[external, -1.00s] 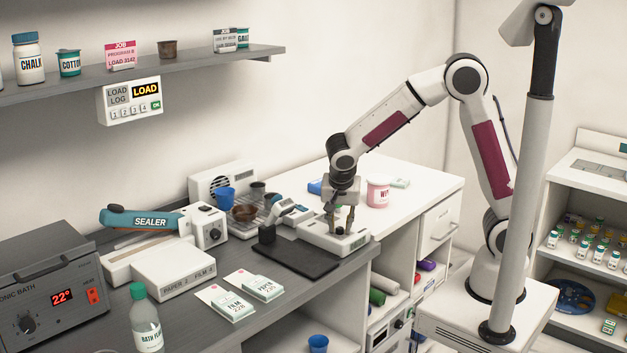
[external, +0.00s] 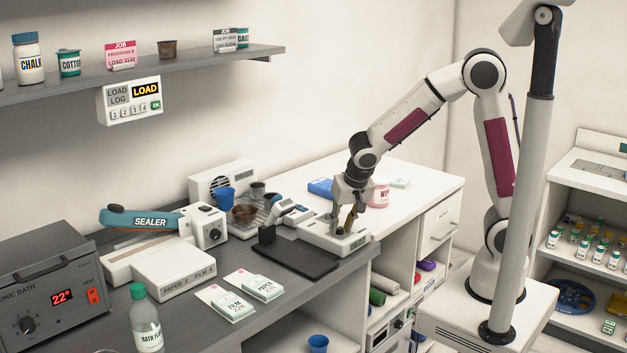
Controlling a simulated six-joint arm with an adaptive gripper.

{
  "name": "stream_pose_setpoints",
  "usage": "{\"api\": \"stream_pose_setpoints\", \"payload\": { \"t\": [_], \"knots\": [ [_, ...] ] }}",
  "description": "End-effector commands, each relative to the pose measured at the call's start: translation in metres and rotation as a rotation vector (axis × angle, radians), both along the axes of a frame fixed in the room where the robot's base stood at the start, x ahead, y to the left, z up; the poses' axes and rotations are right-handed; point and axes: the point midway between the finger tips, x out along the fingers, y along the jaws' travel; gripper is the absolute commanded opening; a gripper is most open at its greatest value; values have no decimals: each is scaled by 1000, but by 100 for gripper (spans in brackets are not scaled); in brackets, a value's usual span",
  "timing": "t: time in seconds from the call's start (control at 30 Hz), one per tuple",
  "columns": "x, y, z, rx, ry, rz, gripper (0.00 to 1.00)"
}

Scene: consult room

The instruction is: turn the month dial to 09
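A white device (external: 318,236) with a small display on its front edge sits at the right end of the dark counter; it appears to carry the dials, but the month dial and its number are too small to read. My gripper (external: 342,222) points down at the right half of this device, its fingertips at or just above the top. The fingers partly hide that area. I cannot tell whether they touch a dial or how far apart they are.
A dark mat (external: 290,257) lies in front of the device. A handled tool (external: 287,213) stands left of it. The white counter's middle is clear.

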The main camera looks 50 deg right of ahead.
Motion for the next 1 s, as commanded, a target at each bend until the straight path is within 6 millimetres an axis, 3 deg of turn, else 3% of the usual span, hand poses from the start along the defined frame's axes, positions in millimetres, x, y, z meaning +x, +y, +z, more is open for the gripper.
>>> {"api": "stream_pose_setpoints", "payload": {
  "t": [1.0],
  "knots": [
    [0,-3,0,1,0,328,23]
  ]
}}
